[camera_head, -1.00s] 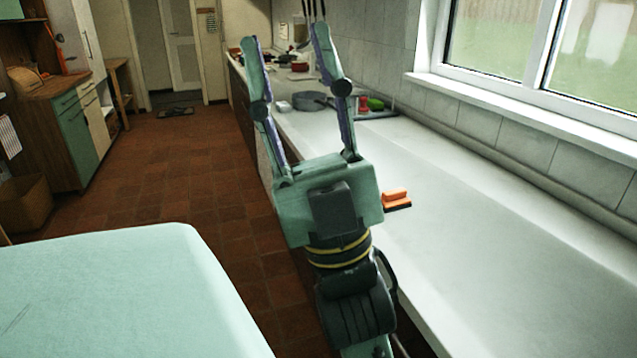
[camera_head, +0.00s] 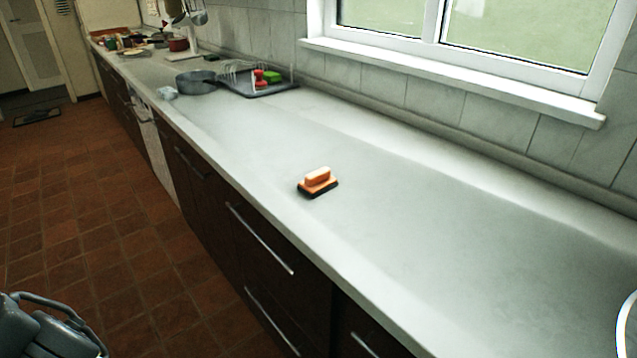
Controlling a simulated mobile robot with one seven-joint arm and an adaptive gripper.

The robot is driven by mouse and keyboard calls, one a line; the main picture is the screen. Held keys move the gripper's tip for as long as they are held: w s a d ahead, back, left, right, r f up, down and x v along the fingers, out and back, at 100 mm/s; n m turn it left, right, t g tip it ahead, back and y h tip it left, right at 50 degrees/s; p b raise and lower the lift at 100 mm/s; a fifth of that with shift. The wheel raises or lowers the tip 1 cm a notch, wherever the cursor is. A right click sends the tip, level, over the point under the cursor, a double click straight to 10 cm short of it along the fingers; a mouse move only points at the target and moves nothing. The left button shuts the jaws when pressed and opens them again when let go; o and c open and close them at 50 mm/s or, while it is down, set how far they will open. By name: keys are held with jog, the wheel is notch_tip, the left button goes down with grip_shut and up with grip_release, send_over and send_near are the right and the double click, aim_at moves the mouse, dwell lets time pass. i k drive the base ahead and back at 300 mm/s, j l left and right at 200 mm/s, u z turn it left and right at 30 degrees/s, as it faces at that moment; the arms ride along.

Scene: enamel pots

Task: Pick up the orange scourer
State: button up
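The orange scourer (camera_head: 318,178) lies on the pale countertop (camera_head: 430,240), nearer the counter's front edge than the wall. It has an orange handle block on top and a dark base, and nothing touches it. My gripper is out of the picture now. Only a grey part of my own arm shows at the bottom left corner.
A grey pan (camera_head: 197,82) and a dark tray (camera_head: 262,88) with a rack and red and green items stand farther back on the counter. Pots and utensils are at the far end. Drawer handles (camera_head: 258,238) stick out along the dark front. Counter around the scourer is clear.

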aim_at(315, 184)
jog(key=k+l+u, duration=0.1)
jog(key=u, duration=0.25)
jog(key=k+l+u, duration=0.15)
jog(key=u, duration=0.2)
jog(key=k+l+u, duration=0.1)
jog(key=u, duration=0.25)
jog(key=i+l, duration=0.35)
jog(key=i, duration=0.05)
